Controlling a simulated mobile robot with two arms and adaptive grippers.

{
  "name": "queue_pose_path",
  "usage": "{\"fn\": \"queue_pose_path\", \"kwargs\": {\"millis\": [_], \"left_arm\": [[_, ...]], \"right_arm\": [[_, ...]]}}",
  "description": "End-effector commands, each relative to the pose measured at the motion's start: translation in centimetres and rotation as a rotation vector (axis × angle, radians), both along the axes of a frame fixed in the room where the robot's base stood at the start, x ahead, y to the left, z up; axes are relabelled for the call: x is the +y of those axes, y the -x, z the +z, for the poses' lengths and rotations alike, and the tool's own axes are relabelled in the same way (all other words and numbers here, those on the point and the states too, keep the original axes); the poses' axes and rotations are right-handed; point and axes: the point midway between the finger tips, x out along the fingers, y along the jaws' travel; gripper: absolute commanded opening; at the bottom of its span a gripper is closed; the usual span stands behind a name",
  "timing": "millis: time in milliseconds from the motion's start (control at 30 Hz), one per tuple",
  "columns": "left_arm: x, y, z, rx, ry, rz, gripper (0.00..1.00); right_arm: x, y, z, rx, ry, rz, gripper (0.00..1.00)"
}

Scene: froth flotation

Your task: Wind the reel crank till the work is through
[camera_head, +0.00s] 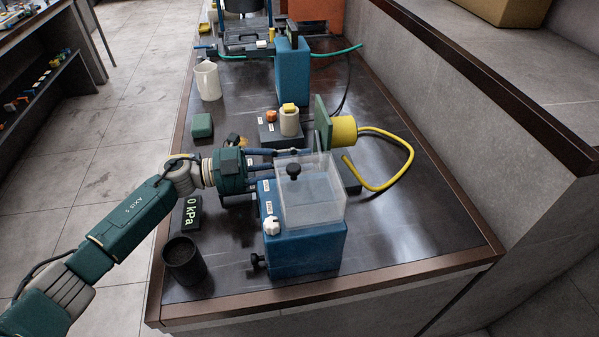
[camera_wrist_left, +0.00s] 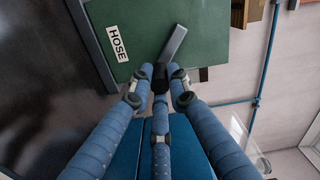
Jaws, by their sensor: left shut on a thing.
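The hose reel has a yellow drum (camera_head: 344,131) behind an upright green plate (camera_head: 322,122), right of centre in the head view. A yellow hose (camera_head: 411,158) runs from it in a loop on the bench. In the left wrist view the green plate (camera_wrist_left: 205,35) carries a HOSE label and a grey crank arm (camera_wrist_left: 173,45), which slants up and right from a dark knob (camera_wrist_left: 160,82). My left gripper (camera_head: 312,153) reaches behind the clear box. Its fingertips (camera_wrist_left: 160,84) are shut around the knob. My right gripper is not in view.
A blue machine (camera_head: 310,250) with a clear box (camera_head: 312,200) stands in front of the gripper. A black cup (camera_head: 184,262), a kPa display (camera_head: 192,213) and a white jug (camera_head: 207,81) stand along the left. The bench's right front is clear.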

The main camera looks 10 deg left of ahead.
Motion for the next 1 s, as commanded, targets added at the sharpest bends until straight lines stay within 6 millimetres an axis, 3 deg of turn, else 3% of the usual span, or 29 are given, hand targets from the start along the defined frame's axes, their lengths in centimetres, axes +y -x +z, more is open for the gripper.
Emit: {"fn": "queue_pose_path", "kwargs": {"millis": [33,100,500,533,600,1000], "left_arm": [[0.16,-0.24,-0.58,-0.033,-0.01,0.004,0.0],[0.2,-0.35,-0.52,-0.062,-0.019,0.004,0.0],[0.24,-0.44,-0.19,-0.086,-0.029,0.005,0.0],[0.24,-0.44,-0.19,-0.086,-0.027,0.005,0.23],[0.23,-0.43,-0.2,-0.086,-0.027,0.004,0.36],[0.98,-0.14,-0.39,-0.083,-0.03,0.004,0.36]], "right_arm": [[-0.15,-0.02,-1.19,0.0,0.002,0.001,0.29],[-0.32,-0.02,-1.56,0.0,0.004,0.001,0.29],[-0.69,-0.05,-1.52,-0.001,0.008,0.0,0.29],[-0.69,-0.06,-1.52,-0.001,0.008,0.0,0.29],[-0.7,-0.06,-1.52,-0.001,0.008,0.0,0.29],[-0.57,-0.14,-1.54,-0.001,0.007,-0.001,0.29]]}}
